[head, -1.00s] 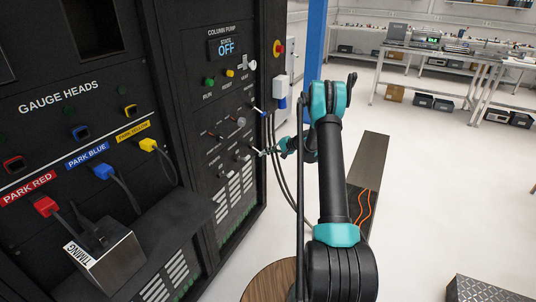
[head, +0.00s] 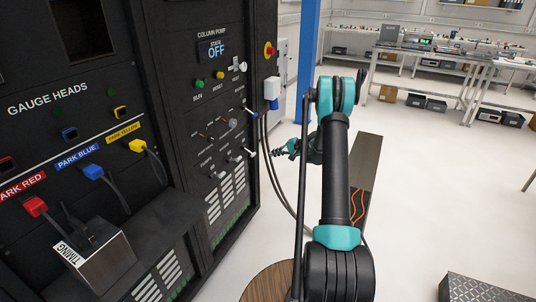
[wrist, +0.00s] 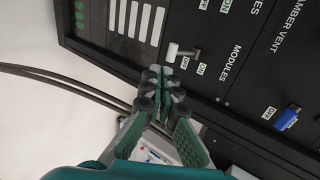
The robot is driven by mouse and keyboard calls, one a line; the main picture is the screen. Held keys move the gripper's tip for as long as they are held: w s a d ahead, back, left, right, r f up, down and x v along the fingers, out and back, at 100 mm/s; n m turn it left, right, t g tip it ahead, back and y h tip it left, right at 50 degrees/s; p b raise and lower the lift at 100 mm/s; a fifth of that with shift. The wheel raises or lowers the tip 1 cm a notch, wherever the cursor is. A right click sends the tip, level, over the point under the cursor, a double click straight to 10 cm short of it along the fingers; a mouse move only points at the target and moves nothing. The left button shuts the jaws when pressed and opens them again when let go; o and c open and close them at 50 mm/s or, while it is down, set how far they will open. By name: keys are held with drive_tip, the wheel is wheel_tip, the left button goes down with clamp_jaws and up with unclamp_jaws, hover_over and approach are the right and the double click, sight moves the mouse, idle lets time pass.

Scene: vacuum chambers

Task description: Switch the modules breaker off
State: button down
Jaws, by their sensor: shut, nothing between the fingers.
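The MODULES breaker is a small lever with a white tip (wrist: 173,50) on the black panel, beside the MODULES label in the wrist view. Its tip points to the OFF-label side, away from ON. In the head view the lever (head: 250,153) sits low on the panel's right part and sticks out. My gripper (wrist: 160,75) is shut and empty, its fingertips just short of the lever and apart from it. In the head view my gripper (head: 278,152) is to the right of the lever, with a visible gap.
A blue-handled switch (wrist: 287,119) with an OFF label is at right in the wrist view. Dark cables (head: 275,175) hang beside the panel. A red emergency button (head: 269,50) and a white box (head: 271,88) are above.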

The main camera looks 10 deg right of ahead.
drive_tip(key=shift+s+d+r, duration=0.25)
drive_tip(key=shift+s+d, duration=0.5)
drive_tip(key=shift+d, duration=0.3)
drive_tip(key=shift+s+d+r, duration=0.25)
drive_tip(key=shift+s+d, duration=0.5)
drive_tip(key=shift+d, duration=0.3)
drive_tip(key=s+a+r+n+g+h, duration=0.1)
drive_tip(key=s+a+r+h, duration=0.2)
drive_tip(key=s, duration=0.4)
drive_tip(key=s+a+r+n+g, duration=0.1)
drive_tip(key=s+a+r, duration=0.1)
drive_tip(key=s+r, duration=0.4)
drive_tip(key=s+a+r+n+h, duration=0.1)
drive_tip(key=s+a+r+h, duration=0.15)
drive_tip(key=s, duration=0.55)
drive_tip(key=s+d+f+n+h, duration=0.1)
drive_tip(key=s+n+h, duration=0.3)
drive_tip(key=s, duration=2.3)
drive_tip(key=shift+s+f+g, duration=0.15)
drive_tip(key=shift+f+g, duration=0.05)
drive_tip(key=shift+g, duration=0.2)
